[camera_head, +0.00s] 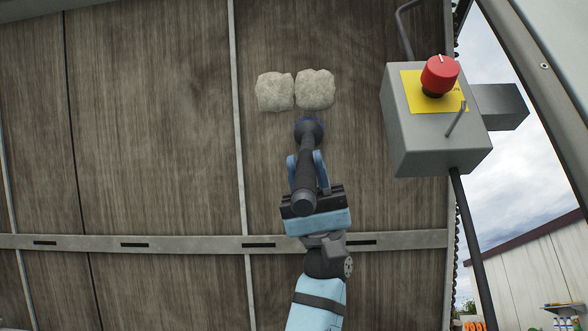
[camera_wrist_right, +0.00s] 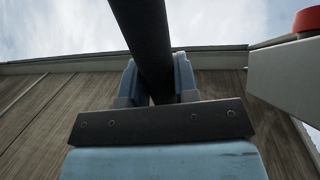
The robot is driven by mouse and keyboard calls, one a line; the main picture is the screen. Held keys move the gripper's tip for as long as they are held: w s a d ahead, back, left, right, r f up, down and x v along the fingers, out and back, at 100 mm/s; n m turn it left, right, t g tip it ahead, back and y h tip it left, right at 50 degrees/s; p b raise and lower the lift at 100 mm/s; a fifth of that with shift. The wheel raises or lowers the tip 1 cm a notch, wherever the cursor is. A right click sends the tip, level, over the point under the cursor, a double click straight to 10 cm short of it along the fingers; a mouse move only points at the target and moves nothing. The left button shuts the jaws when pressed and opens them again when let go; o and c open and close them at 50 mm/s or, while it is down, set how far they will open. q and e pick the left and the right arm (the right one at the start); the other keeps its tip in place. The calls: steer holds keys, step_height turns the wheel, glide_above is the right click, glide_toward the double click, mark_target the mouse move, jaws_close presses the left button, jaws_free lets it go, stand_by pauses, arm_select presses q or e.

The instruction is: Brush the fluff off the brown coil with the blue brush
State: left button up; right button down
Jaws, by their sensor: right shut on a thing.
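The brown coil (camera_head: 165,150) is a large upright panel with fine vertical lines that fills most of the head view. Two pale grey clumps of fluff (camera_head: 275,92) (camera_head: 315,89) sit side by side on its upper right part. My right gripper (camera_head: 306,172) is shut on the dark handle of the brush (camera_head: 305,165). The brush's blue round head (camera_head: 309,130) is just below the right clump; whether it touches the coil I cannot tell. In the right wrist view the dark handle (camera_wrist_right: 150,50) passes between the two blue-grey fingers. My left gripper is not in view.
A grey box (camera_head: 435,130) with a red knob (camera_head: 440,75) on a yellow plate stands right of the clumps. A light metal rail (camera_head: 190,243) crosses the coil low down, and a thin vertical strip (camera_head: 238,130) runs left of the brush. The coil left of the strip is clear.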

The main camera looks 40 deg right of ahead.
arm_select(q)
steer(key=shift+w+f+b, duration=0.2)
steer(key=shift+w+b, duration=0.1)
arm_select(e)
steer(key=s+d, duration=0.1)
steer(key=s, duration=0.1)
steer(key=s+d, duration=0.2)
steer(key=shift+s+d, duration=0.1)
steer(key=shift+d, duration=0.2)
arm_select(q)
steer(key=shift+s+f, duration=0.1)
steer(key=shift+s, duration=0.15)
arm_select(e)
steer(key=shift+a, duration=0.1)
